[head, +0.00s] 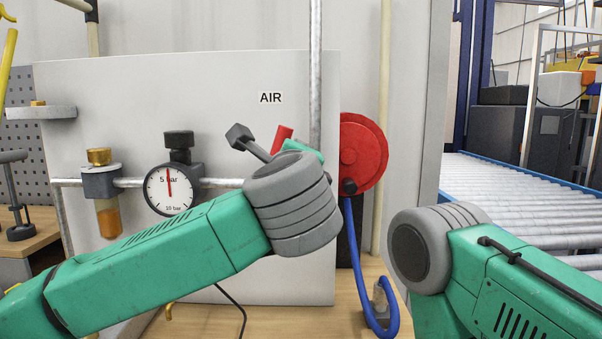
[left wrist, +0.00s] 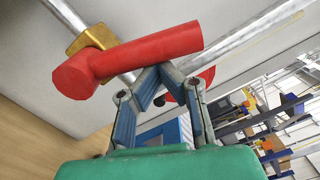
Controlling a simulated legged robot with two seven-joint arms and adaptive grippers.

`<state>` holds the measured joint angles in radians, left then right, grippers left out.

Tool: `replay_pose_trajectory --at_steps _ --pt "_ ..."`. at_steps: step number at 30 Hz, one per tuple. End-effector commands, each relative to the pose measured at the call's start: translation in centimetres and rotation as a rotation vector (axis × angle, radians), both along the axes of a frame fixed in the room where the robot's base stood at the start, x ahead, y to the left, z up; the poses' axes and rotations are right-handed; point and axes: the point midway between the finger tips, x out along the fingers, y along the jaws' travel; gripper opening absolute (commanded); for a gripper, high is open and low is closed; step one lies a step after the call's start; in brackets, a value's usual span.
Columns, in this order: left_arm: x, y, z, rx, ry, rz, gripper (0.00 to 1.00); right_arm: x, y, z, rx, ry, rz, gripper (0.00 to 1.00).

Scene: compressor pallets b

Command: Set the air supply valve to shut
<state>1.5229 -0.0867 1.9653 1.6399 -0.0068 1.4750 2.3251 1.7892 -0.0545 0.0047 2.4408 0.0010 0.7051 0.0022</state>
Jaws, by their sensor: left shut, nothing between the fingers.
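The air supply valve has a red lever handle (left wrist: 140,55) and a brass body (left wrist: 92,38) on a grey pipe, large in the left wrist view. The lever appears to slant across the pipe there. In the head view only a short red piece of the handle (head: 283,138) shows above my left wrist, which hides the rest of the valve. My left gripper (left wrist: 159,76) is shut and empty, its fingertips together at the lever's lower side. I cannot tell if they touch it. In the head view the fingers are hidden. My right gripper is out of view; only its arm shows.
A grey panel (head: 110,90) carries the AIR label (head: 270,98), a pressure gauge (head: 170,189) and a filter bowl (head: 107,218). A red hose reel (head: 362,155) with a blue hose (head: 357,270) is right of the valve. A roller conveyor (head: 520,195) lies further right.

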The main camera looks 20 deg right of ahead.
Motion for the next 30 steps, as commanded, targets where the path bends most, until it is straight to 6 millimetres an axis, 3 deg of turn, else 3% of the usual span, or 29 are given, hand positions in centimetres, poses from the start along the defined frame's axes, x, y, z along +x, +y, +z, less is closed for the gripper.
replay_pose_trajectory --at_steps 12,30 --pt "0.4 1.3 0.8 0.001 -0.003 0.003 0.0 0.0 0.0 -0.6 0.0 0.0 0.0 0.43" --pt "0.5 1.5 0.9 0.003 -0.002 0.003 0.0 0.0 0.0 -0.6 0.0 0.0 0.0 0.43"
